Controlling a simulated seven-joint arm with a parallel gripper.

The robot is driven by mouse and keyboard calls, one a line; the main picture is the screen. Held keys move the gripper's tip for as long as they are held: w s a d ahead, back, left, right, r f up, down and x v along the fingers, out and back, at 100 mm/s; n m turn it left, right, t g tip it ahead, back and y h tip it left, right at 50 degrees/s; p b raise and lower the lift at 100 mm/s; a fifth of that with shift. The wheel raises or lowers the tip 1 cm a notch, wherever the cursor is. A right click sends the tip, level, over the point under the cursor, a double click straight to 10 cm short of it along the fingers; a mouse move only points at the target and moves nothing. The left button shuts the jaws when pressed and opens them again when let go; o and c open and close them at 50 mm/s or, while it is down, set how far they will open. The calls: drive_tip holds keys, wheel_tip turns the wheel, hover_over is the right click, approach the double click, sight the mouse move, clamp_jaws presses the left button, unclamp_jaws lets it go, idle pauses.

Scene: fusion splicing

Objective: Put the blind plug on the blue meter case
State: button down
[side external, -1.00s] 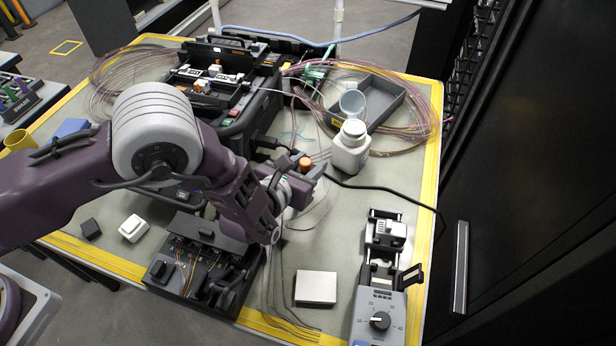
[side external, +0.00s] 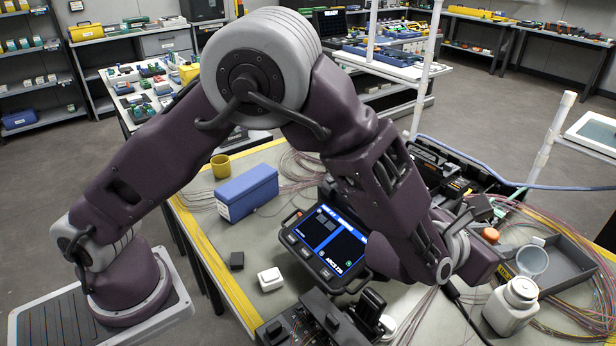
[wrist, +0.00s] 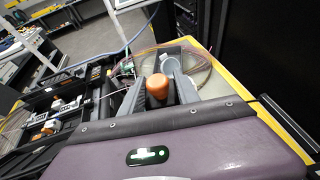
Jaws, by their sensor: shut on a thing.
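The blue meter case (side external: 247,192) is a closed blue box near the left edge of the bench in the side view. An orange round plug (wrist: 157,88), which I take to be the blind plug, shows upright between my gripper's grey fingers in the wrist view. My gripper (wrist: 160,97) is shut on it. In the side view the plug's orange top (side external: 490,234) shows at my gripper's end, far to the right of the case and apart from it. The plug's lower part is hidden.
A splicer with a lit screen (side external: 325,243) stands between the case and my gripper. A white bottle (side external: 511,306), a mug (side external: 532,261) and a grey tray (side external: 568,268) lie to the right.

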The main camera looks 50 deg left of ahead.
wheel_tip(320, 180, up, 2)
drive_tip(key=w+a+n+y, duration=0.3)
drive_tip(key=a, duration=0.6)
drive_tip(key=w+a+n+y, duration=0.2)
drive_tip(key=a+y, duration=0.1)
drive_tip(key=a, duration=0.7)
drive_tip(key=s+a+n+g+y, duration=0.3)
drive_tip(key=a+n+g+y, duration=0.3)
drive_tip(key=a, duration=1.7)
drive_tip(key=n+g+y, duration=0.4)
drive_tip(key=n+g, duration=0.4)
drive_tip(key=n, duration=0.1)
hover_over(245, 177)
drive_tip(key=shift+t, duration=0.3)
wheel_tip(245, 177, down, 16)
drive_tip(key=shift+r, duration=0.25)
drive_tip(key=shift+f, duration=0.15)
drive_tip(key=c, duration=0.9)
unclamp_jaws()
